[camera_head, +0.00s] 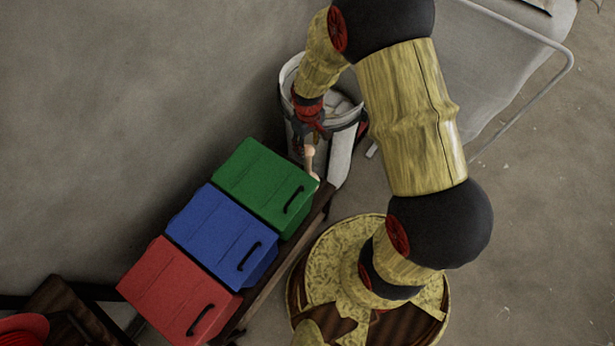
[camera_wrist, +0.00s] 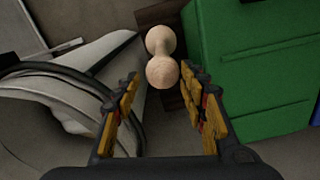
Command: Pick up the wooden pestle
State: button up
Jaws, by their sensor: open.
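The wooden pestle (camera_wrist: 161,58) is pale, with two rounded ends, and shows in the wrist view just beyond the fingertips, roughly between them. It stands or lies by the dark wooden shelf end next to the green box; its exact pose is hard to tell. In the head view the pestle (camera_head: 309,159) is a small pale shape just below my gripper (camera_head: 308,136). In the head view the fingers are small and partly hidden.
A green box (camera_head: 262,185), a blue box (camera_head: 222,238) and a red box (camera_head: 180,292) stand in a row on a dark wooden shelf (camera_head: 262,300). A bin with a white liner (camera_head: 340,155) stands close behind my gripper. A white-framed panel (camera_head: 500,75) is at upper right.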

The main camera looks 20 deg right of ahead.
aim_at(308, 162)
notch_tip(308, 162, down, 12)
jog(key=b, duration=0.4)
jog(key=shift+s+a+r, duration=0.1)
jog(key=shift+s, duration=0.05)
jog(key=c, duration=0.3)
jog(key=c, duration=0.8)
jog(key=shift+r, duration=0.1)
grip_shut()
